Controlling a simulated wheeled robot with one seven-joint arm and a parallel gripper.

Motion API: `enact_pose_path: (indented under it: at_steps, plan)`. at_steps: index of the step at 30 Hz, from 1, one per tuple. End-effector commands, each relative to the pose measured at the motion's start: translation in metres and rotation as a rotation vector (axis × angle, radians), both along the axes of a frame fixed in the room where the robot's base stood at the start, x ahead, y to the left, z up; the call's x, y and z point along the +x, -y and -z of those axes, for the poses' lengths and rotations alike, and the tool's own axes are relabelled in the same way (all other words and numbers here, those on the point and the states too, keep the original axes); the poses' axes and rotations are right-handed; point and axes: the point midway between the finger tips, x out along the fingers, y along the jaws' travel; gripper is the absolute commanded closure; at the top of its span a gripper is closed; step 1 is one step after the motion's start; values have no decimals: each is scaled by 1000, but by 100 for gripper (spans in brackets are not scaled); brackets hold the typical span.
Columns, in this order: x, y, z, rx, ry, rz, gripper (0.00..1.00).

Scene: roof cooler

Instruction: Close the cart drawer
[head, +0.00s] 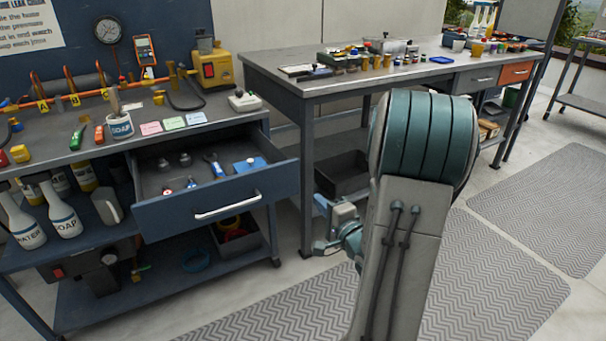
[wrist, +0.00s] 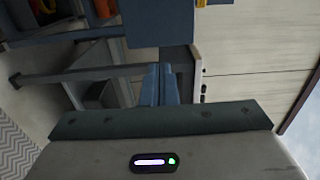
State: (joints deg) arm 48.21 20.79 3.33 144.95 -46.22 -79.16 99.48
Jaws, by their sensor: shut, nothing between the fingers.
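The cart drawer (head: 245,198) is blue with a pale bar handle (head: 228,207) and stands pulled out from under the cart top. Inside it lie a blue-handled tool, a blue item and several small fittings. My gripper (head: 318,248) is to the right of the drawer front, lower than the handle and apart from it; my arm hides part of it. In the wrist view, my gripper's fingers (wrist: 160,83) are together with nothing between them. A blue panel (wrist: 160,24), which looks like the drawer front, shows above the fingertips there.
The cart top (head: 75,150) holds a soap cup, colored notes and tools. Its lower shelf (head: 165,270) carries a dark bin (head: 238,235). A grey workbench (head: 400,70) with jars stands behind to the right. Patterned mats (head: 300,305) cover the clear floor in front.

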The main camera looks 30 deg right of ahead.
Motion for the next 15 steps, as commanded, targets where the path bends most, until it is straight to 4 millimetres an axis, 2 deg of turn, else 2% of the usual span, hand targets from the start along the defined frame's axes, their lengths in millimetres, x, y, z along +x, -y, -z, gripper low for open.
enact_pose_path:
  at_steps: [2,4,9,15]
  plan:
    - [5,-1,-5,2,-2,0,100]
    - [22,-1,3,-4,2,-3,100]
    - [57,-1,2,-2,2,-2,100]
    - [85,-1,2,-2,2,-1,100]
